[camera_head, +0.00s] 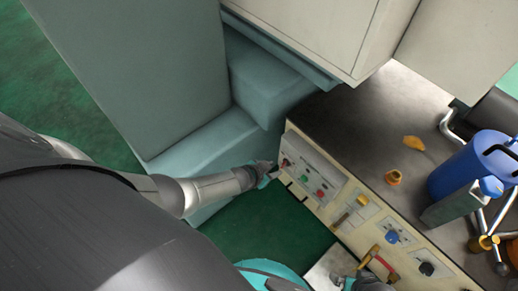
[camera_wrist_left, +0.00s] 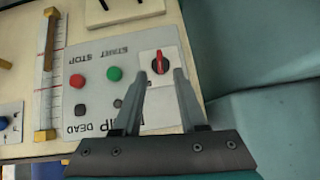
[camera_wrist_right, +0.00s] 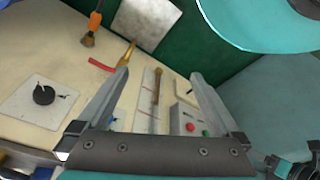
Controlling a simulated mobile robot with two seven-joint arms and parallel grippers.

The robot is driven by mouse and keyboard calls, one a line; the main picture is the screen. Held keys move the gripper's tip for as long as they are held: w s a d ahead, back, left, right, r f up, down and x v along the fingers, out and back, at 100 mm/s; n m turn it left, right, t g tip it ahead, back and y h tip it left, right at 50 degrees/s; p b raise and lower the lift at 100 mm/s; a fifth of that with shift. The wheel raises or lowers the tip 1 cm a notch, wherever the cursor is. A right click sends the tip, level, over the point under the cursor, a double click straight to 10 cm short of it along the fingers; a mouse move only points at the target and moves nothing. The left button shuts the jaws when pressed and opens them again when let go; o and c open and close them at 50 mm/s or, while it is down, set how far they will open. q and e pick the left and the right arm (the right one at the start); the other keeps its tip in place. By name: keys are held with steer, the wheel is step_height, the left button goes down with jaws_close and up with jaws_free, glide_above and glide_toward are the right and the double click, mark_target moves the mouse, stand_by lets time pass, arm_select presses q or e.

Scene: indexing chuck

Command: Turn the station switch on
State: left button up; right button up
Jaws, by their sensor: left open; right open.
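The station switch (camera_wrist_left: 160,63) is a red rotary knob on a small white plate at the end of the control panel. It also shows small in the head view (camera_head: 285,162). My left gripper (camera_wrist_left: 159,76) is open, its two fingers on either side of the knob in the left wrist view. I cannot tell whether they touch it. In the head view the left gripper (camera_head: 268,173) is at the panel's left end. My right gripper (camera_wrist_right: 160,76) is open and empty, in front of the panel's middle.
Next to the switch are a green START button (camera_wrist_left: 114,74) and a red STOP button (camera_wrist_left: 77,81). A brass-ended scale (camera_wrist_left: 47,80) lies beyond them. A blue container (camera_head: 468,165) and small orange parts (camera_head: 393,177) are on the dark top. Green floor lies in front.

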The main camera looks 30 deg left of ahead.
arm_select(q)
steer(key=p+v, duration=0.7)
steer(key=v, duration=0.2)
arm_select(e)
steer(key=s+d+f, duration=0.7)
steer(key=s+f, duration=0.1)
steer(key=s, duration=0.2)
steer(key=shift+s+d+h, duration=0.25)
steer(key=shift+d+h, duration=0.05)
steer(key=shift+h, duration=0.1)
